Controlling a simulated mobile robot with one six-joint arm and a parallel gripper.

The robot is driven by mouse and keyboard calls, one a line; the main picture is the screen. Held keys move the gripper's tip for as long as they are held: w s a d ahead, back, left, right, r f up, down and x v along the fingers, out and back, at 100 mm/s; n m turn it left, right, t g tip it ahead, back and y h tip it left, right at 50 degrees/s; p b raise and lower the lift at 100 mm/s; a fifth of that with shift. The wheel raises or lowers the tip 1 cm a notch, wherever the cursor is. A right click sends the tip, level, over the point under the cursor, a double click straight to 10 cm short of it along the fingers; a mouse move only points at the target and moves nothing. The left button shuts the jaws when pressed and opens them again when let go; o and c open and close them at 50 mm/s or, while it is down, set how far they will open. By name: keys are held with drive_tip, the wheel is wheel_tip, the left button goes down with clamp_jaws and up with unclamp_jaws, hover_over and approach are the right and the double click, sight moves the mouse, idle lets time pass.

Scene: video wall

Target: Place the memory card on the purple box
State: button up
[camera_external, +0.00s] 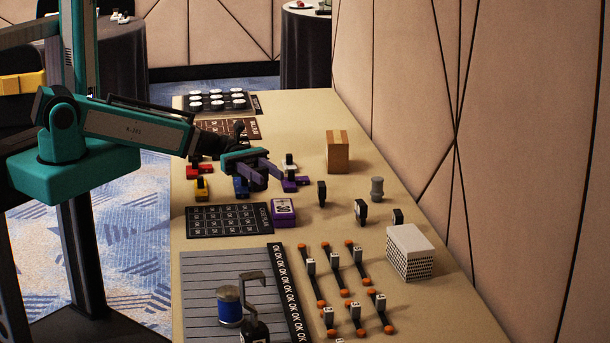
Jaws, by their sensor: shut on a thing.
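My gripper (268,174) is over the middle of the table, above the small coloured blocks. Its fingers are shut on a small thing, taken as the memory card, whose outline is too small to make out. The purple box (284,218), with a white marked top, sits on the table a little nearer the camera than my gripper, beside the black label mat. My gripper is above and apart from it.
Red (193,171), yellow (202,190) and blue (241,188) blocks with black parts stand around my gripper. A brown box (339,152) stands behind. A white perforated box (410,252) is at right. Orange-ended black pieces lie in front.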

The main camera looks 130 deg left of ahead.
drive_tip(key=shift+w+a+f+b, duration=0.2)
drive_tip(key=shift+w+a+b, duration=0.35)
drive_tip(key=shift+b, duration=1.3)
drive_tip(key=shift+w+a+f+b, duration=0.25)
drive_tip(key=shift+w+b, duration=0.4)
drive_tip(key=shift+b, duration=1.2)
drive_tip(key=shift+w+a+r+b, duration=0.15)
drive_tip(key=shift+w+a+b, duration=0.1)
drive_tip(key=shift+b, duration=0.55)
drive_tip(key=shift+w+a+r, duration=0.2)
drive_tip(key=shift+w, duration=0.1)
drive_tip(key=shift+w+a+f+p, duration=0.15)
drive_tip(key=shift+w+a+p, duration=0.3)
drive_tip(key=shift+w, duration=0.35)
drive_tip(key=shift+f, duration=0.15)
drive_tip(key=shift+f+p, duration=0.4)
drive_tip(key=shift+f, duration=1.2)
drive_tip(key=shift+f, duration=0.2)
drive_tip(key=o, duration=1)
